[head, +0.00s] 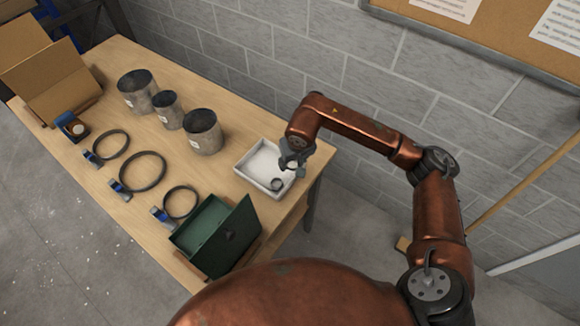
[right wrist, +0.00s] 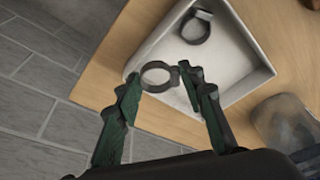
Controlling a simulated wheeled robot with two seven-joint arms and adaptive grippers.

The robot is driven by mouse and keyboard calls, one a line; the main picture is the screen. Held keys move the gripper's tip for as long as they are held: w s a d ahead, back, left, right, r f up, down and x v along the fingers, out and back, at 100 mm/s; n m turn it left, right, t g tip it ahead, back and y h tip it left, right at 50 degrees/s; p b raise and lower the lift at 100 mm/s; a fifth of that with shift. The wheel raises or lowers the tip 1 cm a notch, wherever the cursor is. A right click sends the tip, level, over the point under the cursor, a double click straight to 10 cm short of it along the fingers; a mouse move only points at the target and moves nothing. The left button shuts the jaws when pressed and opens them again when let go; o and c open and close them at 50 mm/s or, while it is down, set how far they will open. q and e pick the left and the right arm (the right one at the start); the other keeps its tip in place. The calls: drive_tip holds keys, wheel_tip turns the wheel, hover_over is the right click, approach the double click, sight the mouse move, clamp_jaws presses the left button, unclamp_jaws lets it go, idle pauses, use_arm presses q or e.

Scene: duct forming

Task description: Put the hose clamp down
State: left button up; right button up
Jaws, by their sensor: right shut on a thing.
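My right gripper (head: 292,162) is over the right part of a white tray (head: 243,170) on the wooden table. In the right wrist view my right gripper (right wrist: 155,88) is shut on a small dark ring-shaped hose clamp (right wrist: 147,67), held between its fingertips. It appears over the tray's edge; I cannot tell whether it touches the tray. A second small hose clamp (head: 277,184) lies inside the tray. It also shows in the right wrist view (right wrist: 194,28). The fingers mostly hide the held clamp in the head view. My left gripper is not in view.
Several metal duct pieces (head: 203,134) stand left of the tray. Large dark ring clamps (head: 143,171) with blue parts lie along the front. A green box (head: 212,232) is at the near right edge, a cardboard box (head: 60,85) far left. A block wall stands behind.

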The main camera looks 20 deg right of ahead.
sight(291, 173)
drive_tip(key=shift+w+f, duration=0.8)
drive_tip(key=shift+f, duration=0.2)
drive_tip(key=x, duration=0.3)
drive_tip(key=shift+s+f, duration=0.2)
drive_tip(key=shift+f, duration=0.1)
drive_tip(key=shift+f, duration=0.15)
drive_tip(key=o, duration=0.7)
drive_tip(key=shift+c, duration=0.2)
